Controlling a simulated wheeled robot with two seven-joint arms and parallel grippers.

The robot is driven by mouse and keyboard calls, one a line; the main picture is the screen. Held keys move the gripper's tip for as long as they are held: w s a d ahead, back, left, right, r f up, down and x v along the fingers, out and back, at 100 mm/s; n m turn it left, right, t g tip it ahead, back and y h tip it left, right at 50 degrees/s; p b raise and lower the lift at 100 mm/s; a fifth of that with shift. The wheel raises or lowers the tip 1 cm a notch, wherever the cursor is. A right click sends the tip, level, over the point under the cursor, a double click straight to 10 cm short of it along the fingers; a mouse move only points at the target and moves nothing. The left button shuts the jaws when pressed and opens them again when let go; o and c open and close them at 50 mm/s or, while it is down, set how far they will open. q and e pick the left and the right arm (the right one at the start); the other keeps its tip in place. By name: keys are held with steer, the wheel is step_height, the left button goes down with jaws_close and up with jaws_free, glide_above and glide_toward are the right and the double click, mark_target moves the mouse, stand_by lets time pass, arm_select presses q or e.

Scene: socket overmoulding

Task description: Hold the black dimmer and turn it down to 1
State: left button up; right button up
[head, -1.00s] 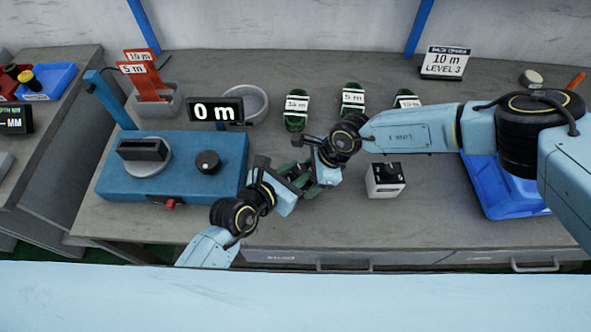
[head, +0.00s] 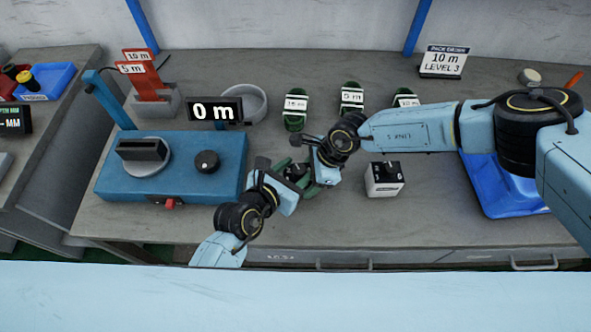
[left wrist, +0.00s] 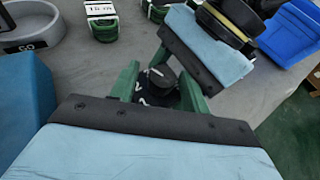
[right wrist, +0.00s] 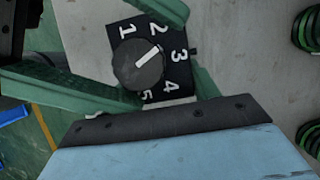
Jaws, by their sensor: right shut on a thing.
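The black dimmer (right wrist: 178,73) has a face numbered 1 to 5 and a round knob (right wrist: 138,66). In the left wrist view the knob (left wrist: 161,76) sits between these fingers with visible gaps. The dimmer is mostly hidden by the grippers in the head view.
A blue machine (head: 222,165) with a dial and a 0 m display (head: 214,110) stands left. Several green coils (head: 295,118) lie behind my grippers. A white block with a black top (head: 384,188), a blue tray (head: 497,200) and a 10 m LEVEL 3 sign (head: 443,62) are right.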

arm_select(q)
steer(key=shift+d+r+m+h, duration=0.1)
steer(key=shift+d+m+h, duration=0.2)
steer(key=shift+m+h, duration=0.15)
steer(key=shift+a+m+g+h, duration=0.1)
steer(key=shift+m+g+h, duration=0.65)
steer(key=shift+m+g, duration=0.15)
steer(key=shift+w+a+f+m+g+h, duration=0.15)
steer(key=shift+m+g+h, duration=0.35)
steer(key=shift+m+g, duration=0.25)
steer(key=shift+w+a+f+m+g+h, duration=0.1)
steer(key=shift+a+m+g+h, duration=0.05)
steer(key=shift+m+g+h, duration=0.5)
steer(key=m+g, duration=0.1)
steer(key=m+g+h, duration=0.1)
steer(key=m+g, duration=0.1)
steer(key=g, duration=0.1)
steer(key=shift+w+r+m, duration=0.15)
steer(key=shift+w+m, duration=0.1)
steer(key=shift+m, duration=0.1)
steer(key=v, duration=1.2)
